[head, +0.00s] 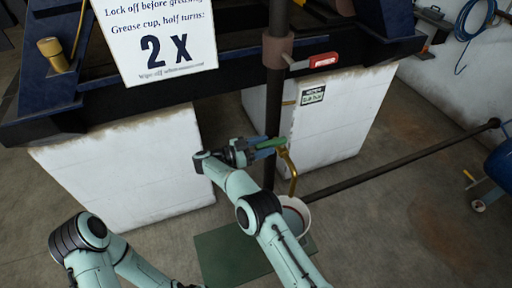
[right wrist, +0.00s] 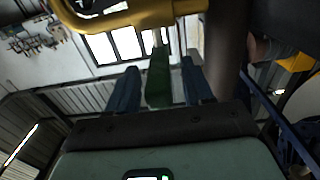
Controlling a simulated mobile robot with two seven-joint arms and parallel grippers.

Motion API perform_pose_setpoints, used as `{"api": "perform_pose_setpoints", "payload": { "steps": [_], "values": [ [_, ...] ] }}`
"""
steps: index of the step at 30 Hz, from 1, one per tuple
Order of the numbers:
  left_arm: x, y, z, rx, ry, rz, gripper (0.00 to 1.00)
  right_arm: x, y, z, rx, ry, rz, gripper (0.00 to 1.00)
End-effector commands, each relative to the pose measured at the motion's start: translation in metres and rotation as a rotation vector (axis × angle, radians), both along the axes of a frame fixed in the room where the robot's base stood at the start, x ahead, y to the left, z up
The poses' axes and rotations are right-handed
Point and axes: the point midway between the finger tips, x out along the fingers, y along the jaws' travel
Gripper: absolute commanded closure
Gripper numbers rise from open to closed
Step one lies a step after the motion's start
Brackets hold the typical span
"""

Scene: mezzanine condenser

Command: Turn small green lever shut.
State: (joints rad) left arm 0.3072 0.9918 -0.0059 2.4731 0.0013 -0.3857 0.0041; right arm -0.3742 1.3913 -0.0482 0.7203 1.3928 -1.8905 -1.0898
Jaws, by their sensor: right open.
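The small green lever (head: 272,143) sits on the brass drain pipe (head: 291,172) beside the dark vertical pipe. In the right wrist view the green lever (right wrist: 158,80) stands between the two blue fingers, with a visible gap on both sides. My right gripper (head: 264,149) is open around the lever and not visibly touching it. The yellow brass body (right wrist: 125,18) crosses the top of the right wrist view. My left gripper is outside the picture; only its arm shows at the lower left.
A dark vertical pipe (head: 278,95) stands close by, with a red-handled lever (head: 322,60) higher up. A white bucket (head: 294,215) stands under the brass pipe, near a green mat (head: 228,258). White blocks (head: 125,165) flank the area. A long pipe (head: 400,160) runs right.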

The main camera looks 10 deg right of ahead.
Motion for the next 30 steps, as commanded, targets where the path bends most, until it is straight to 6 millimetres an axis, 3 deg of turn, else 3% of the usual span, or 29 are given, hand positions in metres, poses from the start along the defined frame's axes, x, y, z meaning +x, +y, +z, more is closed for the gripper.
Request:
{"api": "perform_pose_setpoints", "payload": {
  "steps": [6,12,30],
  "values": [
    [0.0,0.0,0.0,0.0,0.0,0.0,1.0,-0.006,0.04,-0.001,0.001,-0.003,0.004,0.49],
    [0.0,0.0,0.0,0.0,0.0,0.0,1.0,-0.007,0.055,0.0,0.0,-0.003,0.002,0.49],
    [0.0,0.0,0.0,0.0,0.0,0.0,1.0,-0.01,0.063,0.001,0.0,-0.001,0.0,0.49]
  ]
}}
